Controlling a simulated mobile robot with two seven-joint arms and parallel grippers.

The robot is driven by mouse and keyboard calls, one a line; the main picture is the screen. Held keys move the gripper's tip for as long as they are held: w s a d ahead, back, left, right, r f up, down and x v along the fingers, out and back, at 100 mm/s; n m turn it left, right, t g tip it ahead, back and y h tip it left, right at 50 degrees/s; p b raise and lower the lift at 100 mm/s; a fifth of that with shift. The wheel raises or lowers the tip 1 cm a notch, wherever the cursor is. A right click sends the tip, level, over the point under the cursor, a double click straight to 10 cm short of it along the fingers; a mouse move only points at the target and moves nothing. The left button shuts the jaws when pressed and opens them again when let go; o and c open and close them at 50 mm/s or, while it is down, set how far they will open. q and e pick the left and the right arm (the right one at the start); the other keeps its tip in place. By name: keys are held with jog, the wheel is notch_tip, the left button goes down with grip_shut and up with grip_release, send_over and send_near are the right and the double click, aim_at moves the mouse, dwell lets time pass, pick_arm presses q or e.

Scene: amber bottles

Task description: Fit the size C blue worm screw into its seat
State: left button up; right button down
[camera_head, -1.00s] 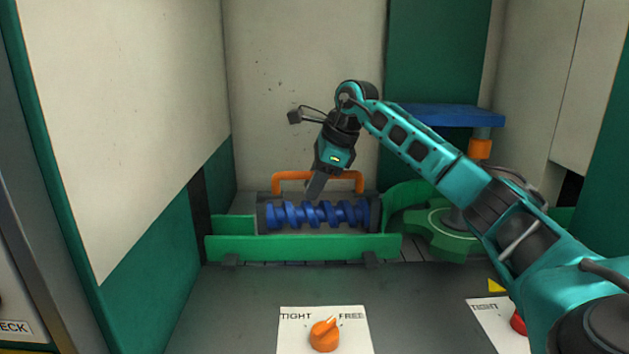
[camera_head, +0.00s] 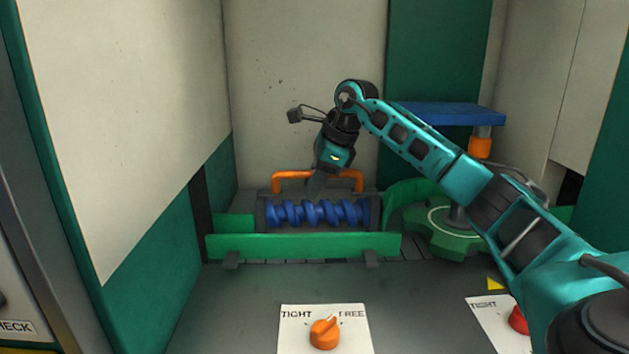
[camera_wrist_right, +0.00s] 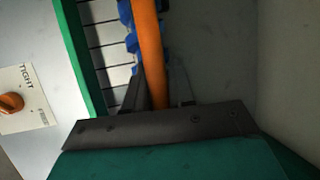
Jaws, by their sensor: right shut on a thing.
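The blue worm screw (camera_head: 318,213) lies level in a dark carrier with an orange handle (camera_head: 292,175), behind the low green front wall (camera_head: 300,246) of the seat. My right gripper (camera_head: 318,186) reaches down from above and is shut on the orange handle. In the right wrist view the handle (camera_wrist_right: 150,50) runs up from between the fingers, with blue screw threads (camera_wrist_right: 128,12) partly hidden behind it. The underside of the screw and its contact with the seat are hidden. No size letter is readable. My left gripper is not in view.
An orange knob (camera_head: 324,334) on a TIGHT/FREE plate is in front, its pointer toward FREE. A red knob (camera_head: 518,319) is at right, partly behind my arm. A green gear wheel (camera_head: 440,232) stands right of the screw, below a blue plate (camera_head: 450,115). Walls close the left and back.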

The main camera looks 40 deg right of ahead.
jog(key=shift+f, duration=0.25)
dwell(0.7)
jog(key=c, duration=0.9)
grip_release()
jog(key=shift+f, duration=0.2)
jog(key=p+v, duration=0.1)
jog(key=v, duration=1.2)
jog(key=shift+a, duration=0.1)
